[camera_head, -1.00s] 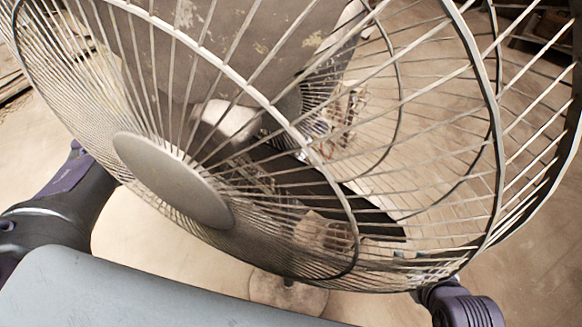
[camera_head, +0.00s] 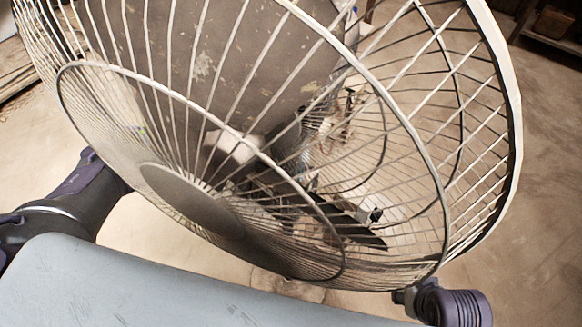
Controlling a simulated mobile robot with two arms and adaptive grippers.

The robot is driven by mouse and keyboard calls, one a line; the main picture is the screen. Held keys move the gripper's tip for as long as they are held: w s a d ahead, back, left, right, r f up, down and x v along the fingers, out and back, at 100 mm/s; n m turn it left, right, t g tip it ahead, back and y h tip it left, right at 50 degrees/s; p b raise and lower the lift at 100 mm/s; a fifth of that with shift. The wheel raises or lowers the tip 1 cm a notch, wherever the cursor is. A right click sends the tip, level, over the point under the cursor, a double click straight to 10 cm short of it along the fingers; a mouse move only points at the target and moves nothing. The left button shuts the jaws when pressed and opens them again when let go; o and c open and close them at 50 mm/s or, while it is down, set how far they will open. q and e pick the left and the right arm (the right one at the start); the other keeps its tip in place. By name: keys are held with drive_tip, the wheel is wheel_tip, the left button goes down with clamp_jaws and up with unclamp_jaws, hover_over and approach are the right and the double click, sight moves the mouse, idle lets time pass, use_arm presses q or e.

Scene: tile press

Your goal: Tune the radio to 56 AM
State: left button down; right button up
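I see no radio, dial or frequency display in the head view. A large wire-caged fan fills most of the picture and hides much of what lies behind it. Part of my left arm shows at the left edge and part of my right arm at the lower right. I cannot make out the fingers of either gripper.
The fan (camera_head: 190,200), with a pale wire cage and a round hub cap, is very close in front of me. Bare brownish floor (camera_head: 530,190) is open on the right. A dark low shelf (camera_head: 548,40) stands at the top right.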

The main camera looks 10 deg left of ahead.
use_arm(q)
drive_tip(key=n+p, duration=0.2)
drive_tip(key=n, duration=0.1)
drive_tip(key=shift+r+n, duration=0.1)
drive_tip(key=shift+n, duration=0.2)
drive_tip(key=shift+w+n, duration=0.1)
drive_tip(key=shift+n, duration=0.3)
use_arm(e)
wheel_tip(320, 180, down, 9)
drive_tip(key=shift+w+a+f+g, duration=0.15)
drive_tip(key=shift+w+g, duration=0.15)
drive_tip(key=shift+w, duration=0.1)
use_arm(q)
drive_tip(key=c, duration=0.8)
unclamp_jaws()
drive_tip(key=shift+o, duration=0.2)
wheel_tip(320, 180, up, 7)
drive_tip(key=shift+r, duration=0.2)
